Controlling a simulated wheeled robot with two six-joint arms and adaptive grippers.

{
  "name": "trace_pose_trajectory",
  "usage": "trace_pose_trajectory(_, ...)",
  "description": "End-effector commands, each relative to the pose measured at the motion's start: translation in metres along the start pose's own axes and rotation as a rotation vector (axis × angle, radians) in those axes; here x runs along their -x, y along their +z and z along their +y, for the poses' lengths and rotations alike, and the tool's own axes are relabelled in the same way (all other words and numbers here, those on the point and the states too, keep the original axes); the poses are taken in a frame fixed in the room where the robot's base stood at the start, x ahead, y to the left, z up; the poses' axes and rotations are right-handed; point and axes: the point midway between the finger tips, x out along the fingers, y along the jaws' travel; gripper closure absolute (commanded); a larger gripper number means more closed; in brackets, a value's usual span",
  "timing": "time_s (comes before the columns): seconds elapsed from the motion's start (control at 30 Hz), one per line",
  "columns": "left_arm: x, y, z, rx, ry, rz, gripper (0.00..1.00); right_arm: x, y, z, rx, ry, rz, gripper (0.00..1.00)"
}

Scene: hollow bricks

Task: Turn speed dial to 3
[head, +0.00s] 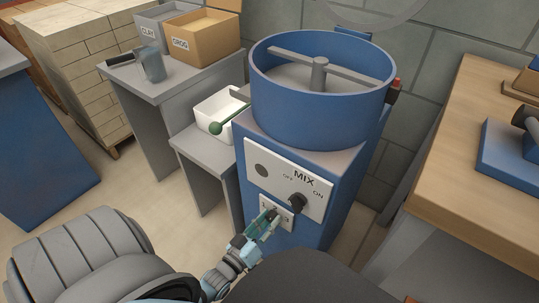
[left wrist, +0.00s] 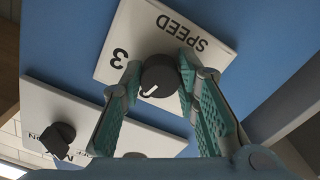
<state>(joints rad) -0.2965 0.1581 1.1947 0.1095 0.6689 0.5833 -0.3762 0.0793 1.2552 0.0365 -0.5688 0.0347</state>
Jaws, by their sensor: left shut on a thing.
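The speed dial (left wrist: 160,76) is a dark round knob with a white pointer line, on a white plate (left wrist: 206,22) marked SPEED and 3. The plate is upside down in the left wrist view, and the pointer slants to the lower left there, not straight at the 3. My left gripper (left wrist: 158,88) has its green-padded fingers on both sides of the dial and is shut on it. My right gripper is not in view.
The MIX panel (head: 318,193) with a dark ON/OFF knob (head: 297,203) lies just above the speed plate. A low grey stand with a white tray (head: 212,127) and a green-ended tool is left of the mixer. A wooden-topped table (head: 480,190) stands right.

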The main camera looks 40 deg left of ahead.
Motion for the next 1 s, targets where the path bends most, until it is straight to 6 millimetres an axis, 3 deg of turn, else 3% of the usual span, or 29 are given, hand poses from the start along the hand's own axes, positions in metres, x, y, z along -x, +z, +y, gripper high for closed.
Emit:
trace_pose_trajectory(0.5, 0.000, -0.001, -0.001, -0.437, 0.000, -0.001, 0.99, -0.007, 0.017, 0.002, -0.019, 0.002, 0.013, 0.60)
trace_pose_trajectory(1.0, 0.000, -0.001, -0.002, -0.617, 0.000, -0.001, 0.99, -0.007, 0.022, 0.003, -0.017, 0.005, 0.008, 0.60)
